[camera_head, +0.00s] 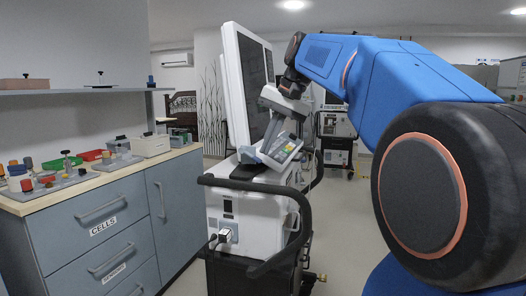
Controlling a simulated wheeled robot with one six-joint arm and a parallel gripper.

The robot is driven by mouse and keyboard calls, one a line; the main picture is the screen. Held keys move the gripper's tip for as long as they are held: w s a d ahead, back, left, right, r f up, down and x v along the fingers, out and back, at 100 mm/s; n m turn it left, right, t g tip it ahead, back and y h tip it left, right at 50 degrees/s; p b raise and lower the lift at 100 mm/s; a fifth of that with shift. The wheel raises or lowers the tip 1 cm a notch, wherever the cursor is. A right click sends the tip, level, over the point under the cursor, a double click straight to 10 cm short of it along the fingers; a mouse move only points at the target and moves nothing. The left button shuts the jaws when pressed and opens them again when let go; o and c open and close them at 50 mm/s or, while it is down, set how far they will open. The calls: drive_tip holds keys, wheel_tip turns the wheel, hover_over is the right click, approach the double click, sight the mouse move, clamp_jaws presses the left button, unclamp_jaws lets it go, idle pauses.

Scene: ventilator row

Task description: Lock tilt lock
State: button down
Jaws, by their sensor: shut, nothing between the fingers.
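The ventilator (250,220) is a white unit on a dark cart with a black curved handle. Its large screen (250,80) stands upright on top, tilted and seen nearly edge-on. My gripper (271,136) is at the end of the blue arm, in front of the screen's lower right part, pointing down. It looks shut and empty. A small blue-grey part (248,155) shows at the screen's foot, close to the gripper. I cannot tell whether it is the tilt lock or whether the gripper touches it. The gripper and arm hide part of the mount.
A drawer counter (105,215) with colored caps, trays and boxes stands at the left, below a shelf (70,92). Another ventilator (336,125) stands behind. My blue arm fills the right side. Open floor shows right of the cart.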

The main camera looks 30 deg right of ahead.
drive_tip(key=m+y, duration=0.1)
drive_tip(key=m, duration=0.1)
approach(259, 160)
drive_tip(key=x, duration=0.6)
drive_tip(key=shift+w, duration=0.35)
idle(0.3)
drive_tip(key=shift+a+f, duration=0.1)
drive_tip(key=shift+f, duration=0.95)
drive_tip(key=shift+w+r, duration=0.1)
